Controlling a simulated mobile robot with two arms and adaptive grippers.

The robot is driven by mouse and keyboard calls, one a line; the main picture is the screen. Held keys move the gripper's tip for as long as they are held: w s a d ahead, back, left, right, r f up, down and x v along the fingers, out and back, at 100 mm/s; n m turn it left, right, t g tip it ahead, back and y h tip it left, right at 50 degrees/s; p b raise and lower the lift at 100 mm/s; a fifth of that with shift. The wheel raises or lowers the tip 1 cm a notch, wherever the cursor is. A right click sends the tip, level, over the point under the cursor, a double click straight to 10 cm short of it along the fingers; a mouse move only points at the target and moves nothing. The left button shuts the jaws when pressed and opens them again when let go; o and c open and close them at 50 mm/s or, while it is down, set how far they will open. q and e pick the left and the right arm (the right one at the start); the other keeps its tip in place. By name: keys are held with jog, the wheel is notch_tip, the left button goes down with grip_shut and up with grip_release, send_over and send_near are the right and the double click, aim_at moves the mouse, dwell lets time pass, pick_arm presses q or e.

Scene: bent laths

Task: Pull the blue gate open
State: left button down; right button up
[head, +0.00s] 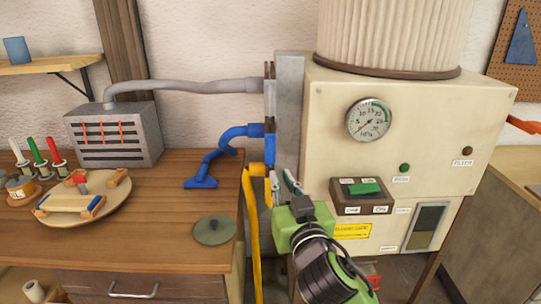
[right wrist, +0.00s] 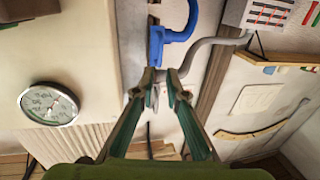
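The blue gate (head: 269,147) sits on the left side of the grey duct, where the blue hose (head: 222,140) joins it. In the right wrist view the blue gate (right wrist: 156,46) lies just beyond the fingertips. My right gripper (head: 282,180) is in front of the duct, a little below the blue gate and close to the yellow hose's gate. In the right wrist view my right gripper (right wrist: 160,78) has its green fingers apart with a narrow gap between the tips. I see nothing clearly held; contact with the gate cannot be told. My left gripper is out of view.
The cream machine (head: 330,130) with a gauge (head: 369,120) and a green switch (head: 364,188) stands right of the duct. A yellow hose (head: 251,225) hangs by the wooden workbench (head: 150,235). A grey hose (head: 185,87) runs above the blue one.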

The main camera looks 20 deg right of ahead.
aim_at(270, 157)
jog(key=w, duration=0.4)
jog(key=w+p, duration=0.1)
jog(key=w, duration=0.2)
jog(key=w+d+p, duration=0.1)
jog(key=w, duration=0.3)
jog(key=shift+w, duration=0.35)
grip_shut()
jog(key=shift+s, duration=0.1)
jog(key=s+a, duration=0.1)
jog(key=s, duration=0.5)
jog(key=shift+s+a, duration=0.2)
jog(key=shift+a, duration=0.2)
